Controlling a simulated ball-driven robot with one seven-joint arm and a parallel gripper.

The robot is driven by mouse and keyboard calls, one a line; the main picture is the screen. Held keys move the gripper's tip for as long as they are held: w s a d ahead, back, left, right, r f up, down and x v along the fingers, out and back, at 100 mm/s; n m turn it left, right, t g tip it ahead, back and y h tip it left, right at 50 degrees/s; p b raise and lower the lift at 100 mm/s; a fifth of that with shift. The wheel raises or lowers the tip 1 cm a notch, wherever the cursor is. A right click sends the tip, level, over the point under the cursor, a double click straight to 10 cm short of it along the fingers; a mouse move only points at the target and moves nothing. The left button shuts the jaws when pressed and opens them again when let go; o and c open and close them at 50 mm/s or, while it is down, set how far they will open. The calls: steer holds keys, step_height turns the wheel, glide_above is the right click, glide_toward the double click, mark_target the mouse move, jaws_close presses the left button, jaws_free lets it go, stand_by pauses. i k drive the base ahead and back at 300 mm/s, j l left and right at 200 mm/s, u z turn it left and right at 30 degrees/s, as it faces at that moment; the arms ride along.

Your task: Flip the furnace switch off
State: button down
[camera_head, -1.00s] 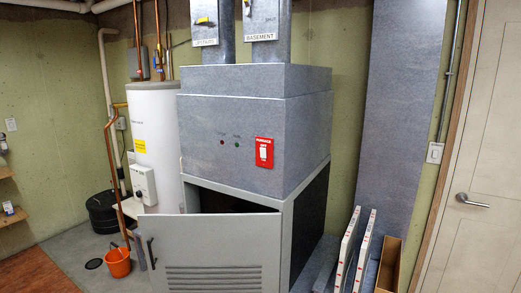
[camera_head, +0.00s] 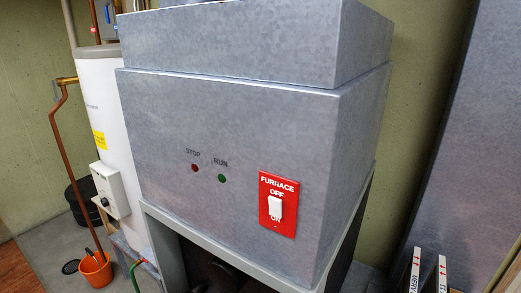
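The furnace switch (camera_head: 275,208) is a white toggle on a red plate (camera_head: 278,229) marked FURNACE, with OFF above the toggle and ON below. The plate is on the front of the grey metal furnace housing (camera_head: 230,120), at its lower right. The toggle seems to stick out and partly overlaps the ON label; I cannot tell surely which way it is tipped. Left of the plate are a red STOP light (camera_head: 195,168) and a green RUN light (camera_head: 222,178). My gripper is not in view.
Below the housing, the open furnace cabinet (camera_head: 165,240) shows a dark inside. A white water heater (camera_head: 103,120) with a copper pipe (camera_head: 70,160) stands at left. An orange bucket (camera_head: 96,272) is on the floor. White-edged filter panels (camera_head: 415,270) lean at lower right.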

mark_target(275, 206)
steer(key=i+l, duration=0.1)
steer(key=i, duration=0.85)
steer(key=l+u, duration=0.05)
